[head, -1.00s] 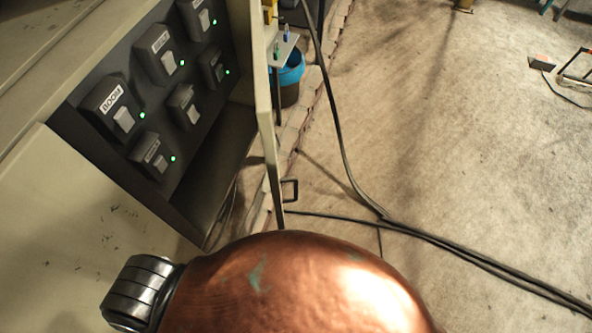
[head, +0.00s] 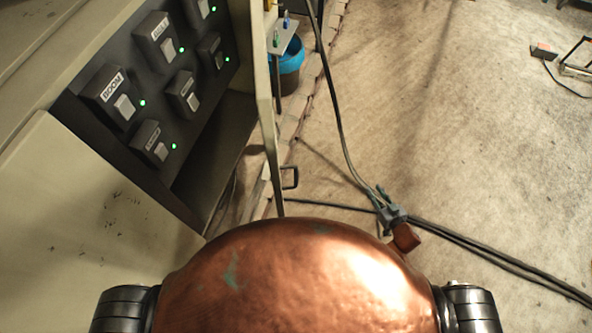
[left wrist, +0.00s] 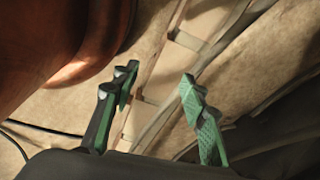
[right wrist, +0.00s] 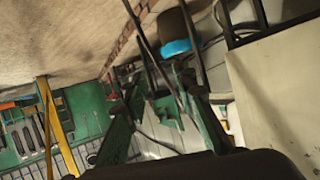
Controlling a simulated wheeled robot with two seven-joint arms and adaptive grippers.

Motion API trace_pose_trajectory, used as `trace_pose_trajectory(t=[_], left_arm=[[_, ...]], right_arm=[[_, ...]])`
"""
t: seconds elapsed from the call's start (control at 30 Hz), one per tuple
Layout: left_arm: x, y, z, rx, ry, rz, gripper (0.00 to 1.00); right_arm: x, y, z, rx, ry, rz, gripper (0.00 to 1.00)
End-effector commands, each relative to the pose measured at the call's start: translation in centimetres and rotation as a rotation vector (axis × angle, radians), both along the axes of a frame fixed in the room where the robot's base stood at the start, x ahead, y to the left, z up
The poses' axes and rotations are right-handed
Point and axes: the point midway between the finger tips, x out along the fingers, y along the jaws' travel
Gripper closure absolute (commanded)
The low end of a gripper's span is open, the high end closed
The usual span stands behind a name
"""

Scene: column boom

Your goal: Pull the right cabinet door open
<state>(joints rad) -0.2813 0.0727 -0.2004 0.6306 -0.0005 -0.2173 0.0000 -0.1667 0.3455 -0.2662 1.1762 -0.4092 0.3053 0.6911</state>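The right cabinet door (head: 266,110) is a pale beige panel seen nearly edge-on in the head view, standing out from the cabinet and its interior. A dark bar handle (head: 290,178) sticks out from its right side, low on the panel. My right gripper (head: 384,198) is to the right of the handle, apart from it. In the right wrist view, its fingers (right wrist: 165,115) are spread with no held object visible. My left gripper (left wrist: 155,95) is open and empty in the left wrist view; it is not visible in the head view.
Switch boxes with green lights, one labelled BOOM (head: 113,96), line the dark cabinet interior. A beige panel (head: 75,225) covers the lower left. A blue-rimmed bin (head: 290,68) stands behind the door.

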Motion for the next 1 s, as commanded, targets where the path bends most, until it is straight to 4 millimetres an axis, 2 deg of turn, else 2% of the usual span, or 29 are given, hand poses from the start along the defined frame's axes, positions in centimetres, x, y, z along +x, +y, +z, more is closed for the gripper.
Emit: trace_pose_trajectory(t=[0.03, 0.07, 0.1, 0.17, 0.2, 0.27, 0.3, 0.4, 0.5, 0.63, 0.8, 1.0], left_arm=[[-0.4, 0.1, 0.1, 0.001, 0.005, 0.0, 0.6], [-0.6, 0.1, 0.2, 0.001, 0.008, 0.001, 0.6], [-1.1, 0.2, 0.2, 0.002, 0.014, 0.002, 0.6], [-1.9, 0.3, 0.3, 0.004, 0.024, 0.005, 0.6], [-2.5, 0.4, 0.3, 0.004, 0.031, 0.006, 0.6], [-3.3, 0.6, 0.4, 0.007, 0.04, 0.007, 0.6], [-3.6, 0.7, 0.4, 0.008, 0.045, 0.007, 0.6], [-3.9, 0.9, 0.6, 0.01, 0.049, 0.008, 0.6], [-3.7, 0.9, 0.7, 0.01, 0.046, 0.007, 0.6], [-2.9, 0.9, 0.8, 0.01, 0.036, 0.005, 0.6], [-1.6, 0.8, 1.1, 0.009, 0.018, 0.002, 0.6], [-1.5, 0.8, 1.6, 0.009, 0.018, 0.002, 0.6]], right_arm=[[2.7, 2.1, 5.7, 0.042, -0.098, 0.08, 0.75], [3.7, 3.6, 8.8, 0.073, -0.148, 0.129, 0.75], [4.7, 5.7, 13.1, 0.113, -0.209, 0.202, 0.75], [5.0, 9.2, 19.4, 0.172, -0.289, 0.33, 0.75], [4.6, 11.6, 23.3, 0.208, -0.329, 0.421, 0.75], [3.0, 15.1, 28.6, 0.256, -0.371, 0.567, 0.75], [1.4, 17.2, 31.6, 0.279, -0.387, 0.665, 0.75], [-3.3, 21.6, 37.1, 0.312, -0.385, 0.89, 0.75], [-7.7, 24.2, 40.1, 0.316, -0.352, 1.059, 0.75], [-11.0, 25.8, 41.5, 0.309, -0.312, 1.173, 0.75], [-11.6, 27.6, 41.9, 0.312, -0.301, 1.198, 0.75], [-11.3, 30.7, 41.9, 0.313, -0.304, 1.194, 0.75]])
